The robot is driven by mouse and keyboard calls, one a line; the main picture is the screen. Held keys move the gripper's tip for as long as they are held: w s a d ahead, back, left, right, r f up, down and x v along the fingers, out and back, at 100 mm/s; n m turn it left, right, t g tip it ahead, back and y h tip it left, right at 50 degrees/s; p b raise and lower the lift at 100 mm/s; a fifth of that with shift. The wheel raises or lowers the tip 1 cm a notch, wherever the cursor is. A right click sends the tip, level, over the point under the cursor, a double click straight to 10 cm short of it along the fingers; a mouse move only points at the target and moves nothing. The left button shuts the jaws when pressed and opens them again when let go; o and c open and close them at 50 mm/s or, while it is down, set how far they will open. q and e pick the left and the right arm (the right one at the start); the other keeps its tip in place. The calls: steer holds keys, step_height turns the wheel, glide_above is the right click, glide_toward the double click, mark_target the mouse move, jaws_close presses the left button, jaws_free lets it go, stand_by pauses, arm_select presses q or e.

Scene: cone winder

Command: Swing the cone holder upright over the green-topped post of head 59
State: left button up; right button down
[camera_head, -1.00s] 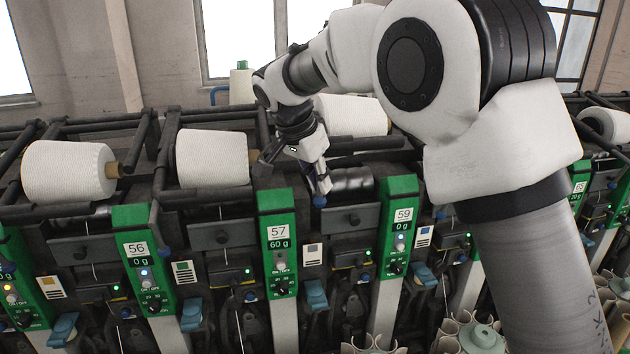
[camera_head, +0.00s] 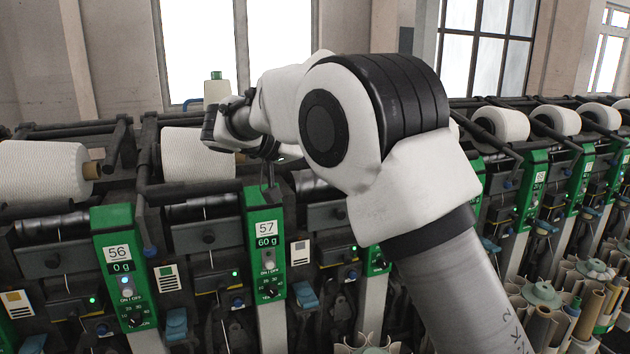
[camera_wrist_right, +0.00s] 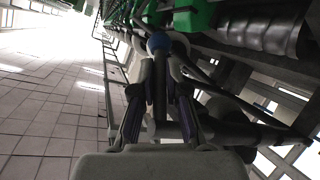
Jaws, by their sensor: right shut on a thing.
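My right gripper (camera_wrist_right: 159,85) shows in the right wrist view. The fingers are mostly hidden there. My left gripper is out of view.
Head 56 (camera_head: 124,265) stands to the left. White cones (camera_head: 198,154) lie in neighbouring holders, close to my wrist. A green-topped bobbin (camera_head: 215,87) stands behind the machine. More heads and several empty tubes (camera_head: 541,294) are at the right.

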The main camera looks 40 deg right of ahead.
steer(key=h+b, duration=0.2)
steer(key=b, duration=0.1)
steer(key=d+r+h+b, duration=0.1)
steer(key=h+b, duration=0.1)
steer(key=b, duration=0.1)
steer(key=r+n+h+b, duration=0.1)
steer(key=h+b, duration=0.1)
steer(key=b, duration=0.2)
steer(key=shift+s+d, duration=0.15)
steer(key=shift+d, duration=0.05)
steer(key=shift+r+g+h+b, duration=0.3)
steer(key=shift+h+b, duration=0.5)
steer(key=shift+b, duration=0.05)
steer(key=shift+r+n, duration=0.15)
steer(key=shift+n, duration=0.15)
steer(key=c, duration=1.3)
jaws_free()
steer(key=shift+o, duration=0.5)
steer(key=shift+d, duration=0.25)
steer(key=v, duration=1.2)
